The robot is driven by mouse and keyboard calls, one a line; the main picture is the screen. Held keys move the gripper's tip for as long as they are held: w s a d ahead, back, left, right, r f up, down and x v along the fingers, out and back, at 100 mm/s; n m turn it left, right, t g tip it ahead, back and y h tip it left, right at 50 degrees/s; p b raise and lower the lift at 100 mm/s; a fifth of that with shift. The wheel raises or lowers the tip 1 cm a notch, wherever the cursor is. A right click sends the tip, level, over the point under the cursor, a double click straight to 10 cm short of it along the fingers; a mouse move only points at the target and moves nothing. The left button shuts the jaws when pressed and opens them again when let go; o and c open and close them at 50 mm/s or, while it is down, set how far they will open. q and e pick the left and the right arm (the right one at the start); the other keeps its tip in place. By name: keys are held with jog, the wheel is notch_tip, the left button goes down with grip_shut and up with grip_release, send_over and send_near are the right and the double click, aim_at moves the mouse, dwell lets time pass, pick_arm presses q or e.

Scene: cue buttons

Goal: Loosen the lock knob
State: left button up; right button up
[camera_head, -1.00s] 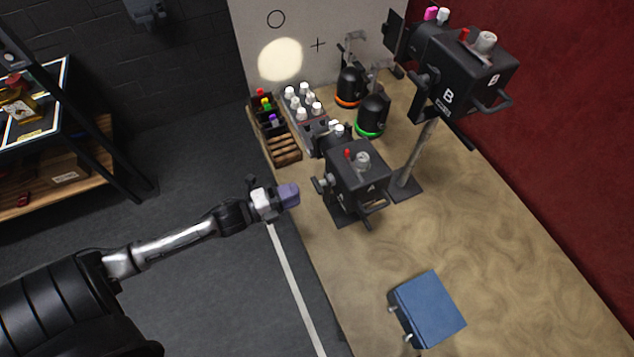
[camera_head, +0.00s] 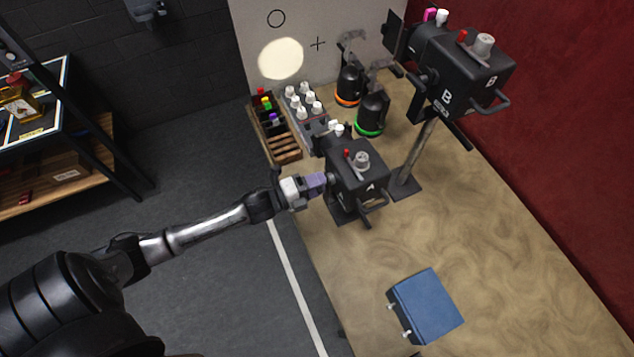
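A black box lamp marked A (camera_head: 357,178) stands on the tan table, with a red button and a grey knob on its top. A small lock knob (camera_head: 331,179) sticks out from its left side and is mostly hidden by my fingers. My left gripper (camera_head: 318,183), with purple-grey fingers, is right at this knob. I cannot tell whether the fingers touch it or how far they are apart. My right gripper is not in view. A second lamp, marked B (camera_head: 460,80), stands on a pole behind and to the right.
A wooden rack (camera_head: 283,150) with coloured bottles and a grey tray (camera_head: 309,122) of white-topped pieces stand behind lamp A. Two black lamps, one with an orange ring (camera_head: 348,85) and one with a green ring (camera_head: 371,114), are nearby. A blue case (camera_head: 428,305) lies in front; table between is clear.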

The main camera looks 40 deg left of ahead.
pick_arm(q)
grip_shut()
